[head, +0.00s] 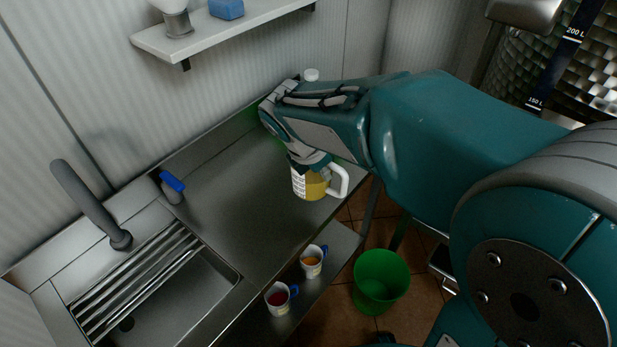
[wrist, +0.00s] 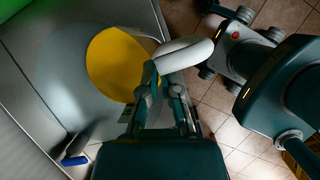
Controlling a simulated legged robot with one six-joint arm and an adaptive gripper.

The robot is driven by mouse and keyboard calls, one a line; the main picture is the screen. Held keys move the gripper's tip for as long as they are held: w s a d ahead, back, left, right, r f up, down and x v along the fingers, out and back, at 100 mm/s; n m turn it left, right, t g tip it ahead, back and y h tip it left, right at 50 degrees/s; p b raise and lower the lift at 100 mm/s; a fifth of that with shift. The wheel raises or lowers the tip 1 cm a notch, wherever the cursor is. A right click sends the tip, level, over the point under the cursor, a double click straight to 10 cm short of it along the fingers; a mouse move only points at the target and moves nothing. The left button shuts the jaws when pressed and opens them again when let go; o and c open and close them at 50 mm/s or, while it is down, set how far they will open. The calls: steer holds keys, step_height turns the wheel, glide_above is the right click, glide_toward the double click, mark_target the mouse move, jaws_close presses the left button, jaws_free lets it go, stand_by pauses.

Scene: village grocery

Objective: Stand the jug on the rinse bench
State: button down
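The jug (head: 311,185) has a white handle, a pale marked side and yellow contents. It is upright at the right end of the steel rinse bench (head: 230,190), near its front edge; I cannot tell whether its base touches the steel. My gripper (head: 313,165) reaches down to it from above. In the wrist view the jug's yellow contents (wrist: 115,65) show from above, and the fingers of my gripper (wrist: 163,78) are closed around the white handle near the rim. My arm hides part of the bench's back right corner.
A sink with a rack (head: 135,285) and a grey tap (head: 90,203) fill the bench's left. A blue-topped item (head: 172,187) stands behind. Two mugs (head: 280,297) (head: 312,262) sit on a lower shelf. A green bucket (head: 380,282) stands on the floor. A wall shelf (head: 225,35) hangs above.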

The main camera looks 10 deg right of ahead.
steer(key=w+f, duration=0.3)
steer(key=w+a+f, duration=0.1)
steer(key=w+f, duration=0.3)
steer(key=shift+w+a, duration=0.1)
steer(key=shift+a, duration=0.1)
steer(key=shift+f, duration=1.45)
steer(key=c, duration=0.8)
jaws_free()
steer(key=shift+f, duration=0.15)
